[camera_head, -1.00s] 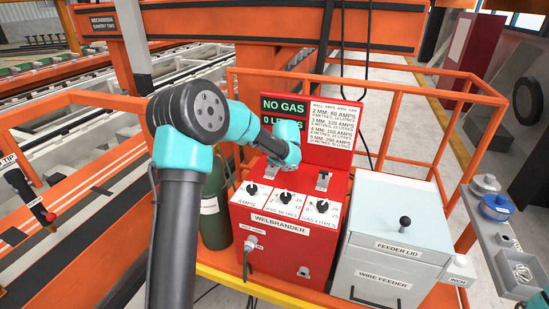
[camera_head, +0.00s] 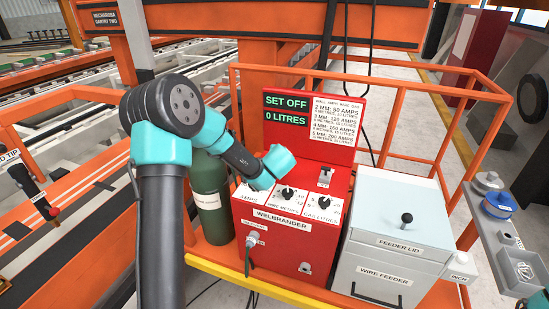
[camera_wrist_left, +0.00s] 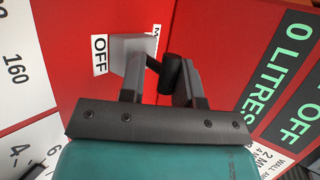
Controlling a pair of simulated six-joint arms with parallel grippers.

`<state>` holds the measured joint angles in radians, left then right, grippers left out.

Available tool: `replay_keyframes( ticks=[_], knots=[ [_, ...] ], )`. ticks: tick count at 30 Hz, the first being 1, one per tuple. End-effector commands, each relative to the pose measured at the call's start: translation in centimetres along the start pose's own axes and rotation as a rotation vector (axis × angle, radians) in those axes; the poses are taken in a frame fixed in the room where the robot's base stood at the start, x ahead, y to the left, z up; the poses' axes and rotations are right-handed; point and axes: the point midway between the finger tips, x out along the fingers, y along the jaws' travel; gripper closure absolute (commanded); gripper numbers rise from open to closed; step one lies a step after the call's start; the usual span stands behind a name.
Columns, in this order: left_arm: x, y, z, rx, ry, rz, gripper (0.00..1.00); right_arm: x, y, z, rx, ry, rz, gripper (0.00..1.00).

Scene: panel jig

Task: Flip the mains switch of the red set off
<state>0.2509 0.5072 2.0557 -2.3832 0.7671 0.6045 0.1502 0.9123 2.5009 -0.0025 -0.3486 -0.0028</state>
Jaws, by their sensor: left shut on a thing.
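The red set (camera_head: 285,240), lettered WELBRANDER, stands in the middle of the head view. Its display (camera_head: 286,110) reads SET OFF and 0 LITRES. In the left wrist view my left gripper (camera_wrist_left: 160,76) is shut on the black lever of the mains switch (camera_wrist_left: 174,70). The switch's grey body shows beside a label reading OFF (camera_wrist_left: 100,55); another label, starting with M, is mostly hidden. In the head view my left wrist covers this switch and the fingertips. My right gripper is not in view.
A second switch (camera_head: 324,177) sits on the set's right, above several black knobs. A grey wire feeder (camera_head: 393,245) stands to the right. A green gas bottle (camera_head: 210,195) stands to the left. Orange rails (camera_head: 405,75) enclose the back and right.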

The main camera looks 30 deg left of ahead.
Motion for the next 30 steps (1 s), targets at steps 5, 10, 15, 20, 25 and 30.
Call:
replay_keyframes(
  ticks=[5, 10, 15, 20, 25, 30],
  knots=[
    [-0.02, 0.26, 0.17, -0.022, -0.003, -0.054, 0.93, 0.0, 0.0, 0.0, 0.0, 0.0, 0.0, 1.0],
    [-0.1, 0.32, 0.18, -0.036, -0.003, -0.086, 0.93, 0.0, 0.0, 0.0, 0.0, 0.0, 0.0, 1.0],
    [-0.13, 0.34, 0.19, -0.041, -0.003, -0.098, 0.93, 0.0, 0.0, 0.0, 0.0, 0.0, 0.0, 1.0],
    [-0.13, 0.33, 0.2, -0.042, -0.004, -0.099, 0.93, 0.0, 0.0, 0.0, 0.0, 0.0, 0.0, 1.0],
    [-0.12, 0.34, 0.21, -0.042, -0.004, -0.099, 0.93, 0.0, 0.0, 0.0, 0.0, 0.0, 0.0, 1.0],
    [-0.14, 0.4, 0.18, -0.041, -0.003, -0.097, 0.53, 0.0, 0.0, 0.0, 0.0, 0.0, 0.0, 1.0]
  ],
)
